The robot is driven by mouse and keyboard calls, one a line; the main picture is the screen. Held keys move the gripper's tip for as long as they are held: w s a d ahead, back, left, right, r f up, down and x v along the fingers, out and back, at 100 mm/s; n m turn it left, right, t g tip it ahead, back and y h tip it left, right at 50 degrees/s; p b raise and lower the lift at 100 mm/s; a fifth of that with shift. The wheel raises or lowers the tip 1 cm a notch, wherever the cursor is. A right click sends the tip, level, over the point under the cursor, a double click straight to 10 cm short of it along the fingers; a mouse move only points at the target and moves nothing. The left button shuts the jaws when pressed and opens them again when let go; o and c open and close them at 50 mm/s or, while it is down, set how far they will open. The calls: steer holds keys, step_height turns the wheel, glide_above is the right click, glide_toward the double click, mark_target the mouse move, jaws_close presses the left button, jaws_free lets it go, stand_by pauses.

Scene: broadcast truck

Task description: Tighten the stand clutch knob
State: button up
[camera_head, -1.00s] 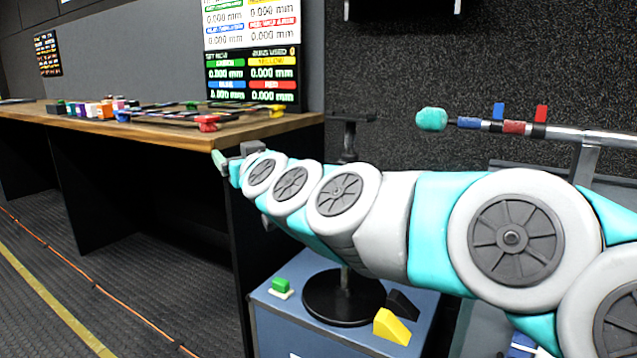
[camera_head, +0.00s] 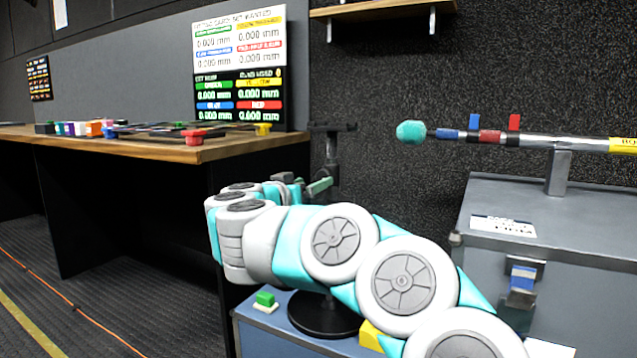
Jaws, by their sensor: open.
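A black stand rises from a round base (camera_head: 322,318) on a blue cabinet top. Its upper post and crossbar (camera_head: 332,127) show above my arm, and my arm hides the middle of the post. I cannot make out the clutch knob; it may be hidden behind my gripper or arm. My gripper (camera_head: 312,184) is small and partly covered by my own wrist. Its teal-green fingertips point right, close to the post, and are open. I cannot tell whether they touch the stand.
A grey case (camera_head: 590,215) stands right, below a boom pole (camera_head: 570,142) with a teal tip. A wooden bench (camera_head: 180,150) with small coloured items is left. A shelf (camera_head: 380,8) hangs above.

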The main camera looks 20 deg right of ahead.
mark_target(322, 178)
steer(key=shift+b+x, duration=0.45)
steer(key=shift+x, duration=2.35)
jaws_close()
